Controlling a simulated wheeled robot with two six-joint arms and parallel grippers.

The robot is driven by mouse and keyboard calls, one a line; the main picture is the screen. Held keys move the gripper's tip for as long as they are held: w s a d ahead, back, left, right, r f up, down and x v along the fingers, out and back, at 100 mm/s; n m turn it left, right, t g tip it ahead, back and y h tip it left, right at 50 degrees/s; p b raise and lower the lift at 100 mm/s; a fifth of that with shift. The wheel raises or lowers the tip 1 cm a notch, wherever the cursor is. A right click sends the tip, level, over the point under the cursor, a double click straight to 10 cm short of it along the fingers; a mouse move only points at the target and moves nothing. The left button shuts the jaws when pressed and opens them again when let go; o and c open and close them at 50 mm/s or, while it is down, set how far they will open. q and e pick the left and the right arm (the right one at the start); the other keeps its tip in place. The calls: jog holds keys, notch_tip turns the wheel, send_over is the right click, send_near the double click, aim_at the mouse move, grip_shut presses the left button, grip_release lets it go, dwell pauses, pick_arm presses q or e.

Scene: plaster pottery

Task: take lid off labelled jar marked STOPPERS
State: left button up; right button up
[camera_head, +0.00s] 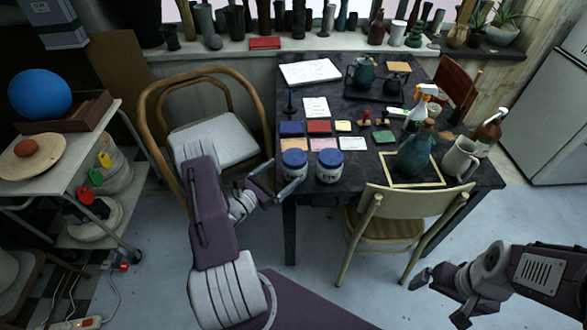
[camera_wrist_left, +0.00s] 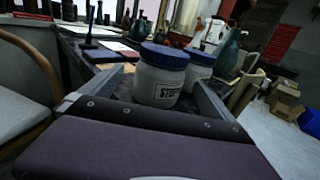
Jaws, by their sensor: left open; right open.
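Two white jars with blue lids stand side by side at the near left edge of the dark table. The left jar (camera_head: 294,171) looks like the one with the "STOP…" label, which shows on the nearer jar in the left wrist view (camera_wrist_left: 160,82). Its blue lid (camera_wrist_left: 165,55) is on. My left gripper (camera_head: 284,177) is open in front of this jar, with its fingers pointing towards it; whether they touch it I cannot tell. The other jar (camera_head: 328,172) stands just to the right, its lid on. My right gripper (camera_head: 436,300) is open and empty, low at the right.
Coloured tiles and cards lie behind the jars. A teal bottle (camera_head: 414,155), spray bottle (camera_head: 417,112) and white jug (camera_head: 460,157) stand to the right. A cream chair (camera_head: 400,212) stands at the near side, and a wooden-framed chair (camera_head: 207,139) at the left.

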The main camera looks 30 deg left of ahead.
aim_at(294, 156)
pick_arm(q)
jog(key=shift+w+d+r, duration=0.15)
jog(key=shift+w+d, duration=0.3)
jog(key=shift+w, duration=0.5)
jog(key=x, duration=0.4)
jog(key=shift+a, duration=0.15)
jog(key=shift+w, duration=0.4)
jog(key=c, duration=2)
jog(key=shift+o, duration=0.2)
notch_tip(294, 156, up, 4)
jog(key=shift+r+p, duration=0.2)
jog(key=shift+p, duration=0.3)
jog(key=s+d+r, duration=0.3)
jog(key=d+r, duration=0.3)
jog(key=d, duration=0.5)
jog(key=shift+s+d+r+p, duration=0.15)
jog(key=shift+s+r+p, duration=0.05)
jog(key=shift+p, duration=0.15)
